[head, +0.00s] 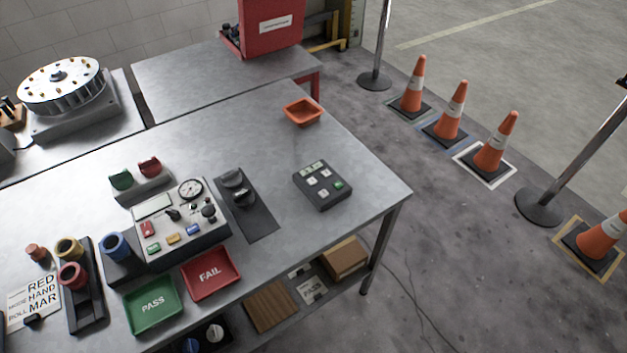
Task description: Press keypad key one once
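The keypad (321,185) is a small dark box lying on the grey metal table, towards its right end. It has several pale keys and one green key on its top face. The markings on the keys are too small to read, so I cannot tell which is key one. Neither of my grippers shows in the head view, and nothing touches the keypad.
A dark mat with a black device (238,190) lies left of the keypad. A control panel (182,223), a red FAIL tray (211,272) and a green PASS tray (153,304) stand further left. An orange tray (303,112) sits behind. Table around the keypad is clear.

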